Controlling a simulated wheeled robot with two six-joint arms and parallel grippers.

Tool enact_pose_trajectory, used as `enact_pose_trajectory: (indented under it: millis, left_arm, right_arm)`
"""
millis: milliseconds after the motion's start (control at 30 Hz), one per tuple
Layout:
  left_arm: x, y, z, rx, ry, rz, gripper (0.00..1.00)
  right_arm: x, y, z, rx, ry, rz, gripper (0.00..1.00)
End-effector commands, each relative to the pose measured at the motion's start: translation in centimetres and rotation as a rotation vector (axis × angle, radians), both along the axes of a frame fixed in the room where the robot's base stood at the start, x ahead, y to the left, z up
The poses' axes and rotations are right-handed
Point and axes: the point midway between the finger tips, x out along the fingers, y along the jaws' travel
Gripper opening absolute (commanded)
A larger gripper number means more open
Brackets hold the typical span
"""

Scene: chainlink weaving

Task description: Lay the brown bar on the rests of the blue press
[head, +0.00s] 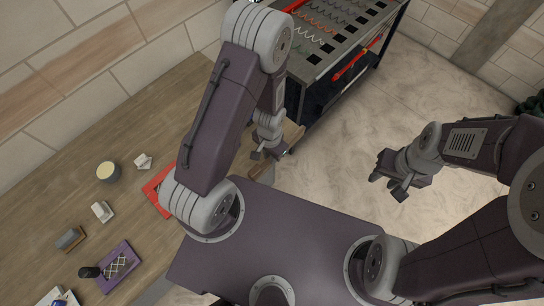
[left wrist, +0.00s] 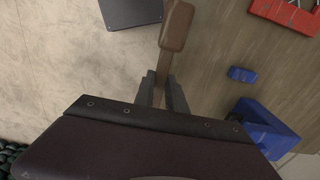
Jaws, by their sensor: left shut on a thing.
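My left gripper (head: 264,155) is shut on the brown bar (head: 291,136). In the left wrist view, the bar (left wrist: 176,26) runs between the two fingers (left wrist: 162,92), its wider end pointing away from my wrist. The bar is over the edge between the wooden worktop and the pale floor. The blue press (left wrist: 266,126) stands on the worktop at the lower right of the wrist view, partly hidden by my wrist, apart from the bar. A smaller blue piece (left wrist: 242,74) is just beyond it. My right gripper (head: 388,186) is open and empty over the floor.
A red object (left wrist: 285,12) lies on the wooden worktop (left wrist: 215,45). A rack with wavy wires (head: 335,35) stands at the back. Small white blocks (head: 143,161), a round pot (head: 108,172) and a purple board (head: 117,264) are on the left.

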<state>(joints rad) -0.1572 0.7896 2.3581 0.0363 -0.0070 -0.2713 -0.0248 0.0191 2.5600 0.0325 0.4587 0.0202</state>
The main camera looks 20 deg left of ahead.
Motion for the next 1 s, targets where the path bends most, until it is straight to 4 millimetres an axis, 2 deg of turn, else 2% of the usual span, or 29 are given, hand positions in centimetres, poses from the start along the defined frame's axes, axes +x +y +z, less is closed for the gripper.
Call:
enact_pose_trajectory:
  millis: [33,467,700,1000]
  left_arm:
    - [0.1,0.0,-0.3,-0.001,-0.002,-0.001,0.00]
    - [2.2,5.6,0.4,0.000,0.001,0.005,0.00]
    - [3.5,8.7,0.8,0.000,0.002,0.002,0.00]
    - [4.7,11.4,0.8,0.000,0.001,0.001,0.00]
  right_arm:
    - [0.0,0.0,-0.6,0.000,0.000,0.000,0.36]
    - [0.0,0.0,2.8,0.000,0.000,0.000,0.36]
    - [0.0,0.0,6.5,0.000,0.000,0.000,0.36]
    - [0.0,0.0,11.0,0.000,0.000,0.000,0.36]
